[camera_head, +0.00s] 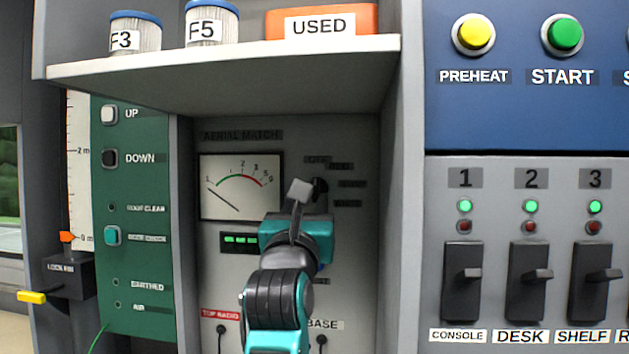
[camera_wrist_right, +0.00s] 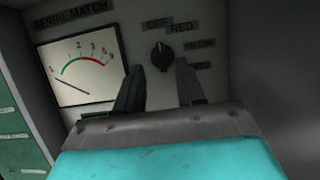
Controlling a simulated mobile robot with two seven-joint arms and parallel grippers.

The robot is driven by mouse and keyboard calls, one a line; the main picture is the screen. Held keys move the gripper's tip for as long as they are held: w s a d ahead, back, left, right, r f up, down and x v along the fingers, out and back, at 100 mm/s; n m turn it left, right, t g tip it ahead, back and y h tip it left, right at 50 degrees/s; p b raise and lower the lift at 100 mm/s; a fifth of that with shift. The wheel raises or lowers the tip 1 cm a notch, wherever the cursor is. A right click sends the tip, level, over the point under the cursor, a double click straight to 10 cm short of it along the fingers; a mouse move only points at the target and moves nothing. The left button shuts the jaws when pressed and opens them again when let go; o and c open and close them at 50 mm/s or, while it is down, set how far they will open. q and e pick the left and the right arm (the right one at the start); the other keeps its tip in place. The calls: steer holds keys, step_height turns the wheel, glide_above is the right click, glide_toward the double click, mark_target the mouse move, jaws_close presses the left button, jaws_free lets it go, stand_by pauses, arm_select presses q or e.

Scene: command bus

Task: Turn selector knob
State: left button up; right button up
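The selector knob (camera_wrist_right: 162,56) is a small black knob on the grey aerial match panel, ringed by labels. In the right wrist view, a light mark on it points up, near the OFF label (camera_wrist_right: 157,25). In the head view the knob (camera_head: 320,188) is partly hidden behind my gripper. My right gripper (camera_wrist_right: 159,66) is open, one finger on each side just below the knob, with nothing between the fingers. Whether a finger touches the knob cannot be told. In the head view the right gripper (camera_head: 302,190) reaches up at the panel. My left gripper is not in view.
A meter (camera_head: 240,186) sits left of the knob. A shelf (camera_head: 220,75) with canisters and an orange USED box (camera_head: 320,20) overhangs the recess. A side wall (camera_head: 399,200) closes the right, beside switches (camera_head: 463,280). A green panel (camera_head: 135,220) stands left.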

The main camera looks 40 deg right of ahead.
mark_target(316, 182)
steer(key=p+x, duration=0.1)
steer(key=x, duration=0.6)
steer(key=shift+w+d+r, duration=0.15)
steer(key=shift+d, duration=0.1)
steer(key=shift+c, duration=0.3)
jaws_close()
